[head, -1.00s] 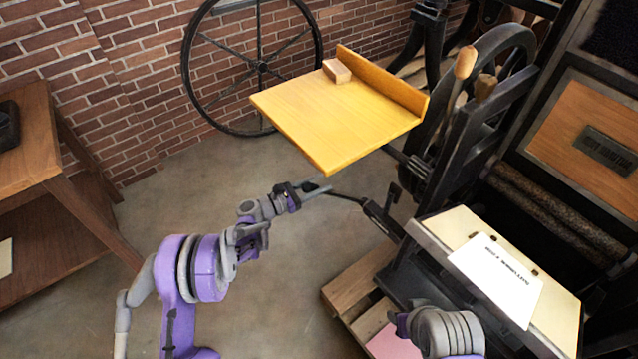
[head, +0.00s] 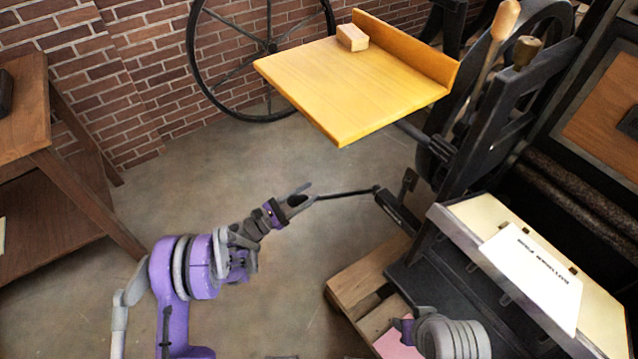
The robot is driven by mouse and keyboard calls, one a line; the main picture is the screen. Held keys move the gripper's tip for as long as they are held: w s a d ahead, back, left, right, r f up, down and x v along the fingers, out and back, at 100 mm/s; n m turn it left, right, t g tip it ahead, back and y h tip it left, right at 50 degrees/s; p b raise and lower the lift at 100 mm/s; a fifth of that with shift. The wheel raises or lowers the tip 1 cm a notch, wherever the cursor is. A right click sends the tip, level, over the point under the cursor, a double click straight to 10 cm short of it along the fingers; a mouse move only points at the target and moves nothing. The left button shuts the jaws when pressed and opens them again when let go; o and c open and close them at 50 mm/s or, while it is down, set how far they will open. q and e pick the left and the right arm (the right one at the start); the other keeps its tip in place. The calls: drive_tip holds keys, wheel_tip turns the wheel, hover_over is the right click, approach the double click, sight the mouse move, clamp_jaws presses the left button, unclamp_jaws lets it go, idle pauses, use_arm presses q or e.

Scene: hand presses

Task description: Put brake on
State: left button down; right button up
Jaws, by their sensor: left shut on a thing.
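A thin dark lever (head: 347,193), which looks like the brake handle, sticks out to the left from a black bracket (head: 396,212) on the side of the hand press. My left gripper (head: 303,197) is at the lever's free end, shut on it. The fingers cover the tip of the lever. The lever lies close to level in the picture, with its free end slightly lower than the bracket end. Part of my right arm shows at the bottom of the head view; its gripper is out of view.
A yellow wooden board (head: 350,85) with a small wood block (head: 352,38) juts out above the lever. A wooden pallet (head: 365,275) lies below the press. A white card (head: 530,275) rests on the press's cream bed. A wooden table (head: 25,110) stands left; the floor between is clear.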

use_arm(q)
drive_tip(key=s+a+f+t+h+b, duration=0.1)
drive_tip(key=s+a+f+h, duration=0.2)
drive_tip(key=f, duration=0.6)
drive_tip(key=shift+a+f+m+b, duration=0.2)
drive_tip(key=shift+a+m+b, duration=0.1)
drive_tip(key=shift+a+b, duration=0.05)
drive_tip(key=shift+c, duration=2.2)
unclamp_jaws()
drive_tip(key=shift+a, duration=0.15)
drive_tip(key=v, duration=1)
drive_tip(key=shift+s+a, duration=0.15)
drive_tip(key=shift+s, duration=0.05)
drive_tip(key=shift+f, duration=0.1)
